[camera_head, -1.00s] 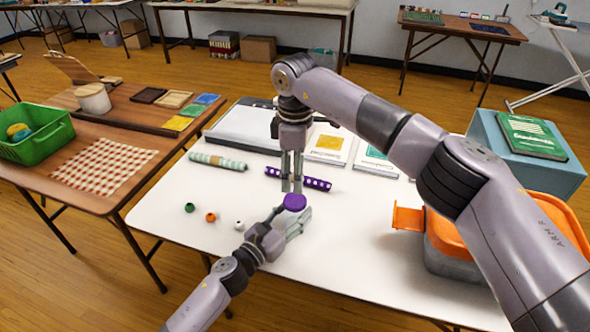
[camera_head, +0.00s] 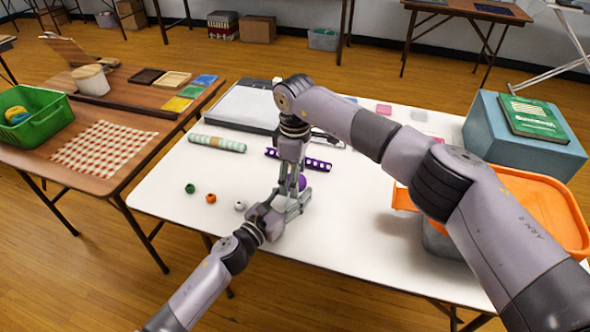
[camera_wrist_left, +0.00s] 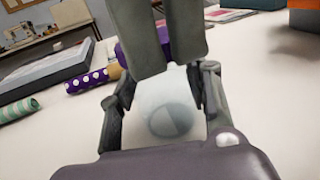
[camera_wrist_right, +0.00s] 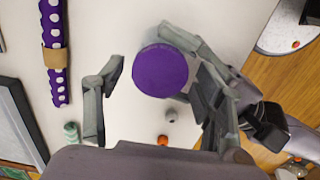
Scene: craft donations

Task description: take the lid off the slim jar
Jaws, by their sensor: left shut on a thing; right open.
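The slim jar (camera_wrist_left: 172,108) is pale and translucent, with a dark round shape showing inside low down. It stands between the fingers of my left gripper (camera_head: 292,208), which is shut on its body from the side. Its purple lid (camera_wrist_right: 160,70) is on top and shows partly in the head view (camera_head: 302,182). My right gripper (camera_wrist_right: 150,98) points down over the lid, open and holding nothing. In the left wrist view its fingers hide part of the lid (camera_wrist_left: 130,52). Contact with the lid cannot be told.
A purple dotted roll (camera_head: 316,163) and a green striped roll (camera_head: 217,144) lie behind on the white table (camera_head: 340,230). An orange-lidded bin (camera_head: 545,205) stands at right.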

